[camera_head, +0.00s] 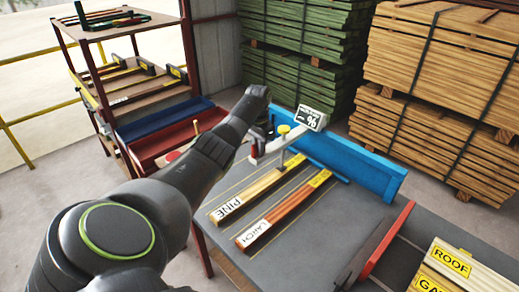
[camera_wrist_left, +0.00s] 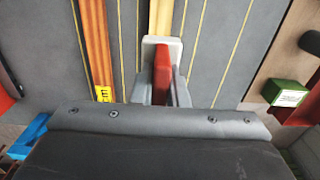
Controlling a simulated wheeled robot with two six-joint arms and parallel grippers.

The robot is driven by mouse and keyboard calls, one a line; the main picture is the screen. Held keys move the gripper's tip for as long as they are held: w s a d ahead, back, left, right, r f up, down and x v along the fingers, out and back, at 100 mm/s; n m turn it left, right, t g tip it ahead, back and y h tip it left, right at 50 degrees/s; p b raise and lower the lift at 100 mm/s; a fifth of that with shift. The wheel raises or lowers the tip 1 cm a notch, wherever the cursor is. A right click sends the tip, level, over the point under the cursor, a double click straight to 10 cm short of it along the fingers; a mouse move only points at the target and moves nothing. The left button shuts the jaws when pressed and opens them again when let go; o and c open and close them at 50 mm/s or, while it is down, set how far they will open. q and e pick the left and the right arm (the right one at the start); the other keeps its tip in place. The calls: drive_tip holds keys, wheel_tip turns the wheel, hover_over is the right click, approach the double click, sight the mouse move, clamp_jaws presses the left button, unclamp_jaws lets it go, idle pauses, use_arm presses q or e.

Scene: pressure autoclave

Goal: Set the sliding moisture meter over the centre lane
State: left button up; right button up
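The moisture meter has a tilted white display (camera_head: 312,118) reading "- %", a yellow knob (camera_head: 284,130) and a pale arm, at the blue rail (camera_head: 350,165) of the grey table. My left gripper (camera_head: 258,150) is at the near-left end of that arm. In the left wrist view my left gripper (camera_wrist_left: 162,88) has its fingers close on both sides of a red handle (camera_wrist_left: 162,70), apparently the meter's. The PINE board (camera_head: 250,194) runs beneath the meter; it also shows in the left wrist view (camera_wrist_left: 160,15). The LARCH board (camera_head: 285,212) lies beside it. My right gripper is out of view.
Yellow lane lines mark the table (camera_head: 330,235). A red end plate (camera_head: 386,242) stands at its right, with ROOF and another label board (camera_head: 450,262) beyond. A shelf rack (camera_head: 135,85) and red bin (camera_head: 180,138) are at left; timber stacks (camera_head: 440,60) stand behind.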

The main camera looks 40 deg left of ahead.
use_arm(q)
drive_tip(key=o, duration=0.4)
drive_tip(key=shift+w, duration=0.1)
drive_tip(key=shift+o, duration=0.2)
wheel_tip(320, 180, up, 11)
drive_tip(key=b, duration=0.2)
drive_tip(key=shift+f+b, duration=0.15)
drive_tip(key=shift+b, duration=0.2)
wheel_tip(320, 180, up, 7)
drive_tip(key=p, duration=0.3)
drive_tip(key=shift+f, duration=0.15)
